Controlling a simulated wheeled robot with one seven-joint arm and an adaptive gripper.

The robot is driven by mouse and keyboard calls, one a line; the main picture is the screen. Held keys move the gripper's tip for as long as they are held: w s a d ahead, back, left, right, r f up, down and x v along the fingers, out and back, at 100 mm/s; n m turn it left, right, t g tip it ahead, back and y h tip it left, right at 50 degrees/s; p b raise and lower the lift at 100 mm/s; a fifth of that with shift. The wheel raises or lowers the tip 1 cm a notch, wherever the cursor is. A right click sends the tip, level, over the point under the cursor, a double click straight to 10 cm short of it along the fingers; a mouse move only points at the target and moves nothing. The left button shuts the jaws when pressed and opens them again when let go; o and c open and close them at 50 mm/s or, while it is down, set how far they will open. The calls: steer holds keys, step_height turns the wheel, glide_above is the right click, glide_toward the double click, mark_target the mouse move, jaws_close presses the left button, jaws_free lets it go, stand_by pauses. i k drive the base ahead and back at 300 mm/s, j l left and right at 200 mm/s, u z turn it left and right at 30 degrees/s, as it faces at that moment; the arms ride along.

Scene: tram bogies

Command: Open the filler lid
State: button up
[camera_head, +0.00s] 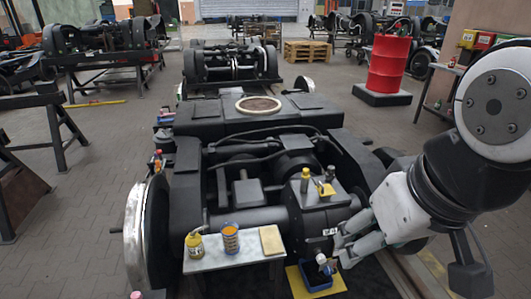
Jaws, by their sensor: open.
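A black gearbox housing (318,215) sits in the middle of the tram bogie. On its top is a small yellow part (326,189) that looks like the filler lid; it appears down, though it is too small to be sure. My gripper (339,251) is at the gearbox's front right, below and to the right of the yellow part and apart from it. Its pale fingers are open. A small blue and white item (326,265) is close by the fingertips; I cannot tell whether they touch it.
A blue tray (316,281) lies on a yellow mat below. A grey bench (235,256) at front left holds a yellow can (194,245) and an orange-and-blue tin (231,239). The bogie frame surrounds the gearbox.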

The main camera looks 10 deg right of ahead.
mark_target(326, 189)
steer(key=i+l, duration=0.35)
steer(key=l, duration=0.15)
steer(key=i+l, duration=0.3)
steer(key=l, duration=0.15)
steer(key=i+l, duration=0.35)
steer(key=l, duration=0.15)
steer(key=u, duration=0.05)
